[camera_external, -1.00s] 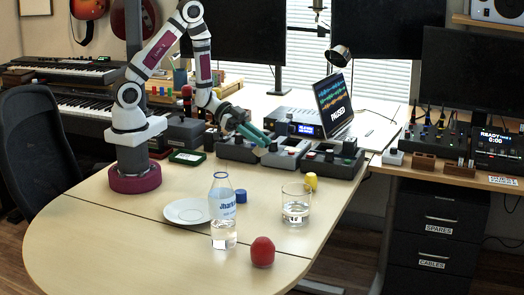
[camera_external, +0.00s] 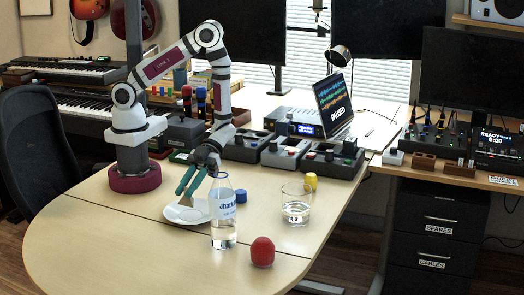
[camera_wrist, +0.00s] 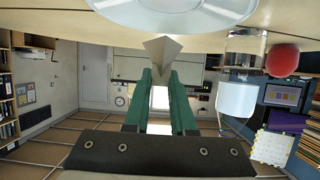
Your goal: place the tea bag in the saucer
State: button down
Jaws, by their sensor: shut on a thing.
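The white saucer (camera_external: 177,217) lies on the table in front of my base. It also shows at the top of the wrist view (camera_wrist: 185,14). My gripper (camera_external: 187,190), with green fingers, points down over the saucer's far part. It is shut on the tea bag (camera_external: 185,201), a small tan piece at the fingertips. In the wrist view the tea bag (camera_wrist: 162,47) is a pale wedge between the finger ends, close to the saucer's edge. I cannot tell whether it touches the saucer.
A clear water bottle (camera_external: 223,232) stands just right of the saucer, close to my gripper. A blue cap (camera_external: 241,196), a glass of water (camera_external: 297,207), a yellow piece (camera_external: 311,181) and a red round object (camera_external: 263,252) are further right. The table's front left is clear.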

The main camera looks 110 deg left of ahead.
aim_at(188, 200)
jog(key=shift+f, duration=1.85)
jog(key=shift+f, duration=0.1)
jog(key=c, duration=0.8)
grip_release()
jog(key=shift+o, duration=0.2)
